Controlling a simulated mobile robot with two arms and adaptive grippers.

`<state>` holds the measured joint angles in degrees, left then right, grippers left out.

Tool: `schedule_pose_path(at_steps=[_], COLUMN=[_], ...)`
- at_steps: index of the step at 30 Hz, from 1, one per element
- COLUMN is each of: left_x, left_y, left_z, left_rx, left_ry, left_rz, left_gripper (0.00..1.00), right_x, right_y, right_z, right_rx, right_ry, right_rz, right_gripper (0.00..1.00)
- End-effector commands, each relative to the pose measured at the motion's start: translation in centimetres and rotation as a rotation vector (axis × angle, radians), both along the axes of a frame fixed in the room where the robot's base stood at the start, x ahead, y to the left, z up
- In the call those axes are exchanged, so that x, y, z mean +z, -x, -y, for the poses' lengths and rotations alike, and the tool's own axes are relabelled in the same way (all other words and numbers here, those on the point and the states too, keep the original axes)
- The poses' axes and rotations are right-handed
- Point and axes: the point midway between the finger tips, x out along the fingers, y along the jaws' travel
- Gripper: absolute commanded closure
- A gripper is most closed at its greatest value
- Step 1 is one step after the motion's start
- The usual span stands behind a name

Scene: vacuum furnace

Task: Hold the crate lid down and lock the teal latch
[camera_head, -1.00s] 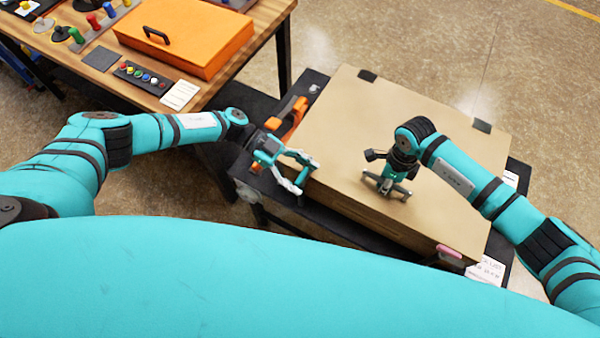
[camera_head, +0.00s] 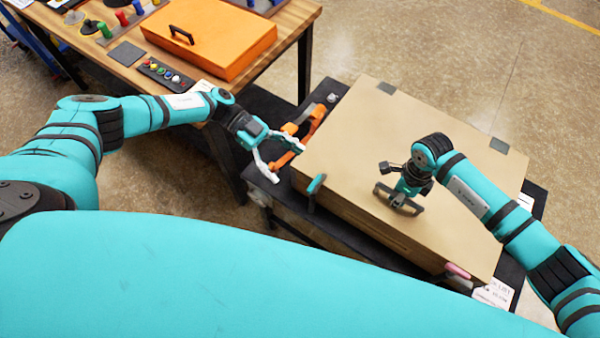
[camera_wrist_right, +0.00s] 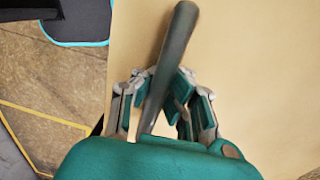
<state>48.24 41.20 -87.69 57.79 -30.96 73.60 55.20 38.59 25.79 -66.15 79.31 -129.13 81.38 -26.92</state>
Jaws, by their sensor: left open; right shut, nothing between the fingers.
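The tan crate (camera_head: 350,216) has its flat lid (camera_head: 400,130) down on it. The teal latch (camera_head: 316,184) is upright at the lid's front edge, near the left corner; I cannot tell whether it is locked. A pink latch (camera_head: 457,270) is at the same edge's right end. My left gripper (camera_head: 284,160) is open and empty, beside the crate's left corner and apart from the teal latch. My right gripper (camera_head: 398,200) is shut low over the lid; contact is unclear. A dark bar (camera_wrist_right: 170,55) crosses its fingers (camera_wrist_right: 165,105) in the wrist view.
An orange clamp-like part (camera_head: 316,122) stands left of the crate on the dark stand (camera_head: 335,85). A wooden table (camera_head: 290,38) with an orange case (camera_head: 215,40) and small coloured parts is at upper left. Floor is open beyond the crate.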

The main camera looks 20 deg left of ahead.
Motion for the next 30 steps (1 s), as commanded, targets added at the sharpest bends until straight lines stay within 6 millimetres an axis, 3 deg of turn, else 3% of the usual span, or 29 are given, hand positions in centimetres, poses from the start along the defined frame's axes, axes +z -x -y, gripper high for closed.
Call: schedule_pose_path(at_steps=[1,6,15,23,30], left_x=[0.2,0.8,0.9,0.9,0.9], left_y=[-0.2,-0.5,-0.5,-0.5,-0.5], left_z=[-0.7,-2.0,-2.2,-2.1,-2.1], left_rx=[0.002,-0.001,-0.002,-0.002,-0.002], left_ry=[-0.002,0.001,0.0,0.0,0.0], left_rz=[0.001,0.002,0.001,0.001,0.001], left_gripper=[0.19,0.19,0.19,0.19,0.19], right_x=[0.0,0.0,0.0,0.0,-0.1], right_y=[-0.8,-0.8,-0.8,-0.6,-0.3], right_z=[0.6,0.6,0.6,0.5,0.4], right_rx=[-0.009,-0.01,-0.01,-0.008,-0.005], right_ry=[0.008,0.008,0.008,0.009,0.008], right_rz=[0.019,0.019,0.019,0.017,0.01], right_gripper=[1.0,1.0,1.0,0.67,0.67])
